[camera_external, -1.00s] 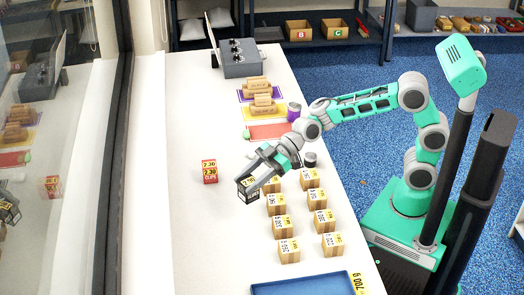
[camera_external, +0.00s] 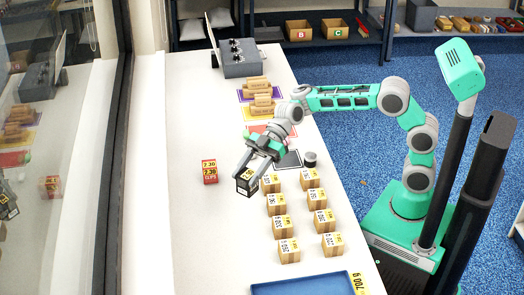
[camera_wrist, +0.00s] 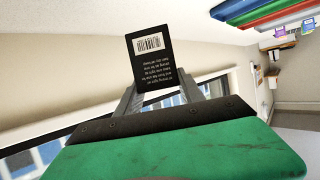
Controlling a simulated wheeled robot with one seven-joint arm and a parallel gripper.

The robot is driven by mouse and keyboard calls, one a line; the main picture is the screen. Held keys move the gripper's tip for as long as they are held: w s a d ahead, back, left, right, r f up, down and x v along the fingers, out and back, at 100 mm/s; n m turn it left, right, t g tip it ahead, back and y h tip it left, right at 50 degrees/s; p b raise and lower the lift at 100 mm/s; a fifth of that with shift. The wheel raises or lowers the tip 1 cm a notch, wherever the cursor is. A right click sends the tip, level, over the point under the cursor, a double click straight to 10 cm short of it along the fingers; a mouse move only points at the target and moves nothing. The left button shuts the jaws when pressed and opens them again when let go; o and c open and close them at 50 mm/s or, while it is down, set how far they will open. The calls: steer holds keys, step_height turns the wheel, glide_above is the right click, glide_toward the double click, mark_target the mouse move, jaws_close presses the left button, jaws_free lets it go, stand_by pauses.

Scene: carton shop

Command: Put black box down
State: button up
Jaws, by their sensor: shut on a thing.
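The black box (camera_external: 245,184) is held between the fingers of my gripper (camera_external: 256,170), which is shut on it. In the outside view the box is over the white table, left of the rows of brown cartons; I cannot tell whether it touches the table. In the wrist view the black box (camera_wrist: 152,58) shows a face with a white barcode label and white print. The finger pads (camera_wrist: 158,92) grip its sides.
Several brown cartons (camera_external: 276,203) stand in two rows just right of the box. A red and yellow box (camera_external: 209,171) stands to its left. A blue tray (camera_external: 300,288) lies at the front. The white table (camera_external: 205,235) is clear at the left front.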

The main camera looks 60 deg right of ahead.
steer(key=w+a+f, duration=0.2)
steer(key=f, duration=0.1)
steer(key=w+a+f+p, duration=0.1)
steer(key=w+a+f, duration=0.1)
steer(key=w+f, duration=0.1)
steer(key=w+a+f, duration=0.2)
steer(key=a+f, duration=0.1)
steer(key=f, duration=0.2)
steer(key=shift+w+f, duration=0.15)
steer(key=shift+w, duration=0.2)
steer(key=shift+d, duration=0.1)
steer(key=shift+f, duration=0.1)
steer(key=shift+f, duration=0.15)
steer(key=o, duration=1.4)
